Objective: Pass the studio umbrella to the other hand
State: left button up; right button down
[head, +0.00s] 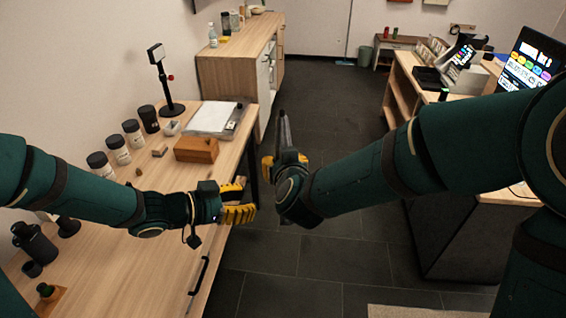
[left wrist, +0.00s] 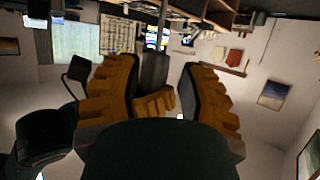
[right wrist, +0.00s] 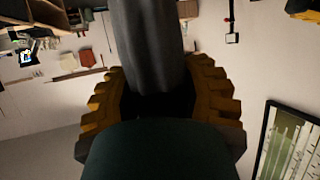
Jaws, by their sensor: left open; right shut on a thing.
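The studio umbrella (head: 284,128) is a dark, narrow, folded shape. It stands roughly upright in my right gripper (head: 285,163), which is shut on its lower part. In the right wrist view the umbrella (right wrist: 150,45) is a thick grey cylinder running up from between the yellow fingers (right wrist: 155,105). My left gripper (head: 240,203) is open, just left of and a little nearer than the right one, with a gap between them. In the left wrist view its fingers (left wrist: 160,95) are spread. A dark shape and a yellow piece show between them; I cannot tell exactly which parts these are.
A desk (head: 405,85) with a screen (head: 530,62) stands at right. Dark floor lies open between.

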pick_arm(q)
jog(key=s+f+n+g+y, duration=0.1)
jog(key=s+f+n+y, duration=0.15)
jog(key=f, duration=0.45)
jog(key=s+d+f+n+g+y, duration=0.1)
jog(key=f+n+y, duration=0.1)
jog(key=f+n, duration=0.35)
jog(key=s+f+n+g+y, duration=0.1)
jog(key=s+f+n+y, duration=0.1)
jog(key=f, duration=0.7)
jog(key=s+f+n+g, duration=0.2)
jog(key=s+f+g, duration=0.1)
jog(key=s+f, duration=0.2)
jog(key=shift+s+d+f+n+y, duration=0.35)
jog(key=shift+s+y, duration=0.1)
jog(key=shift+s, duration=0.75)
jog(key=shift+a, duration=0.1)
